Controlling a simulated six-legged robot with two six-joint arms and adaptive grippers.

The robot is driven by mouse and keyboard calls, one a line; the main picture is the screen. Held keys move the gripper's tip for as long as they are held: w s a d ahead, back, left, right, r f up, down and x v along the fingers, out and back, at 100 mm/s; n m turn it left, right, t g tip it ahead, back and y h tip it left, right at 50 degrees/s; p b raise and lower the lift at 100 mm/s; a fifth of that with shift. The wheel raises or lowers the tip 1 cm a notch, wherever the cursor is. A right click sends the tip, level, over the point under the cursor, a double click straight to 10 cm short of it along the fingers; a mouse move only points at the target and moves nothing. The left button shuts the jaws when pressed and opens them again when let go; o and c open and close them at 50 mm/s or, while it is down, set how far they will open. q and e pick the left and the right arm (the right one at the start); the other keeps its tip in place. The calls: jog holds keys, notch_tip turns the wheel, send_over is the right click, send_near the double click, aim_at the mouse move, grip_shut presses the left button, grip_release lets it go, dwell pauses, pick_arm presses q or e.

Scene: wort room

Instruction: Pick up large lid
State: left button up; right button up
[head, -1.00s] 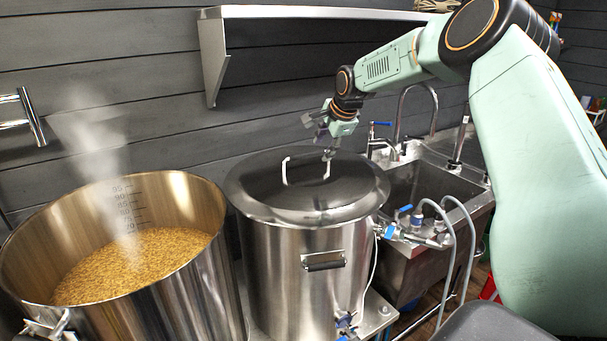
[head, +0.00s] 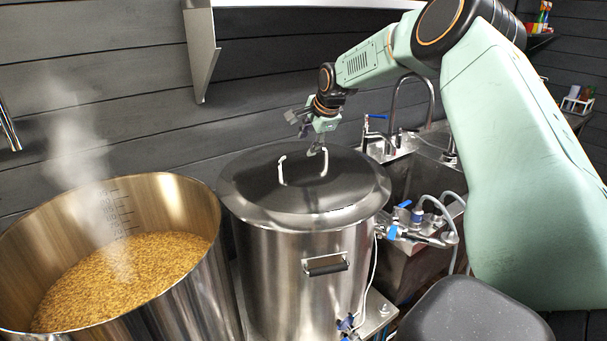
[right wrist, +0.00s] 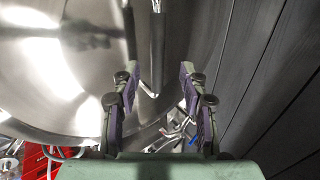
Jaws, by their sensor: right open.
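The large lid (head: 250,190) is a round, domed steel lid lying on the middle steel pot (head: 270,270). Its upright handle (head: 282,172) is bent metal and stands on top. My right gripper (head: 311,138) is above the lid's far right side, close to the handle's right end, open and empty. In the right wrist view, the open fingers (right wrist: 155,78) point at the shiny lid (right wrist: 65,90), and a handle bar (right wrist: 157,45) shows beyond and between the fingertips. I cannot tell whether they touch it. My left gripper is out of view.
An open steel pot (head: 200,285) of steaming grain stands at left. A sink (head: 410,185) with taps and hoses is at right. A wall shelf (head: 300,3) runs above, its bracket (head: 202,55) at upper left. A dark plank wall is close behind.

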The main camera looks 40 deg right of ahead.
aim_at(303, 151)
jog(key=x, duration=0.5)
jog(key=shift+a+f, duration=0.2)
jog(key=shift+a, duration=0.05)
jog(key=shift+w+a+f, duration=0.15)
jog(key=shift+f, duration=0.1)
jog(key=shift+r, duration=0.1)
jog(key=shift+d, duration=0.2)
jog(key=shift+c, duration=0.7)
jog(key=shift+w+a, duration=0.1)
jog(key=shift+w, duration=0.05)
jog(key=c, duration=0.5)
grip_shut()
